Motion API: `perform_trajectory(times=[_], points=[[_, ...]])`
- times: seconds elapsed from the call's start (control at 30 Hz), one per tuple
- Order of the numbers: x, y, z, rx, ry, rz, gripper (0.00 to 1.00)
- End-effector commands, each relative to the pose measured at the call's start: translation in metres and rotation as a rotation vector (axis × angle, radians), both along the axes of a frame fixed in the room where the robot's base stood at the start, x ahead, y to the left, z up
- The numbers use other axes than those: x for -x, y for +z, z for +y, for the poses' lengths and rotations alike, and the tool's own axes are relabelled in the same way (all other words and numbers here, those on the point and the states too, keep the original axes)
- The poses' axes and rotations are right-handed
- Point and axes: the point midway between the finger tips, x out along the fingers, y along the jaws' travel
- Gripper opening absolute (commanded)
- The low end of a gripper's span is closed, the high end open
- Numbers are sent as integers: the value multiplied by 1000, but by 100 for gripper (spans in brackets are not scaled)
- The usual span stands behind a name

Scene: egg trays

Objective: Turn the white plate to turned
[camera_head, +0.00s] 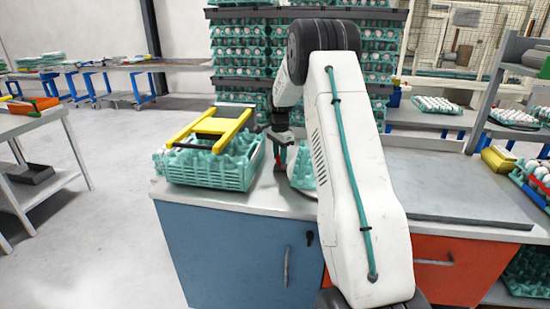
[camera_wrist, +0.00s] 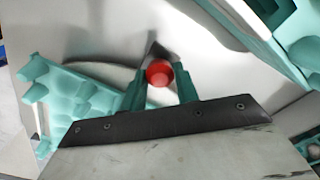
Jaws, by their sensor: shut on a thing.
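My gripper (camera_head: 283,153) reaches down to the worktop between two teal egg trays. In the wrist view its two teal fingers (camera_wrist: 160,85) are shut on a small upright piece with a round red top (camera_wrist: 159,73). A pale curved edge, apparently of the white plate (camera_wrist: 105,70), shows behind and left of the fingers. A teal egg tray piece (camera_wrist: 75,95) lies over or beside that edge; it also shows right of my gripper in the head view (camera_head: 303,170). My arm hides much of this spot, so I cannot tell the plate's full outline or angle.
A teal crate (camera_head: 215,172) with a yellow frame (camera_head: 208,130) on top stands close left of my gripper. A grey board (camera_head: 450,190) lies on the right counter. Tall stacks of egg trays (camera_head: 238,50) stand behind. Open floor (camera_head: 110,220) is at left.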

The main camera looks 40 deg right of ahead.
Motion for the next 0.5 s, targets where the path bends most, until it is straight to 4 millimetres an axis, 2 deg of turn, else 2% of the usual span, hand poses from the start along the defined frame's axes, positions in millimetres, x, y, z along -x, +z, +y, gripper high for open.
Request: perform_trajectory(times=[0.5], points=[[-1,2,-9,7,-19,-10,0]])
